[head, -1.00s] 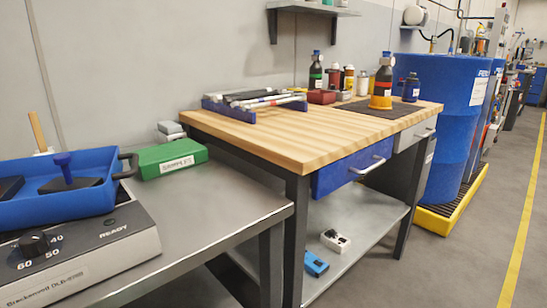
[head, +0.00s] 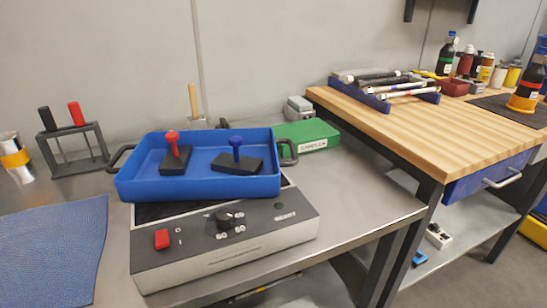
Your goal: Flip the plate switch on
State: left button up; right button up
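The hot plate unit (head: 205,262) sits on the grey metal bench, with a dark sloping front panel facing me. Its red switch (head: 162,239) is at the left of the panel, beside small "0" and "I" style marks; I cannot tell which way it is tipped. A black knob (head: 225,219) with numbers around it is right of the switch. A blue tray (head: 200,196) with two handles rests on top of the unit. It holds a red-handled stamp (head: 174,155) and a blue-handled stamp (head: 237,156). Neither of my grippers is in view.
A blue mat (head: 50,250) lies left of the unit. A rack with black and red handles (head: 75,148) and a metal can (head: 15,158) stand behind it. A green box (head: 306,135) is at right. The wooden workbench (head: 430,130) stands further right. Bare metal lies right of the unit.

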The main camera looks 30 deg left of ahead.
aim_at(162, 238)
jog(key=j+u, duration=0.15)
jog(key=u, duration=0.25)
jog(key=j+u, duration=0.15)
jog(key=u, duration=0.2)
jog(key=j+u, duration=0.1)
jog(key=u, duration=0.3)
jog(key=k+z, duration=0.45)
jog(key=z, duration=0.2)
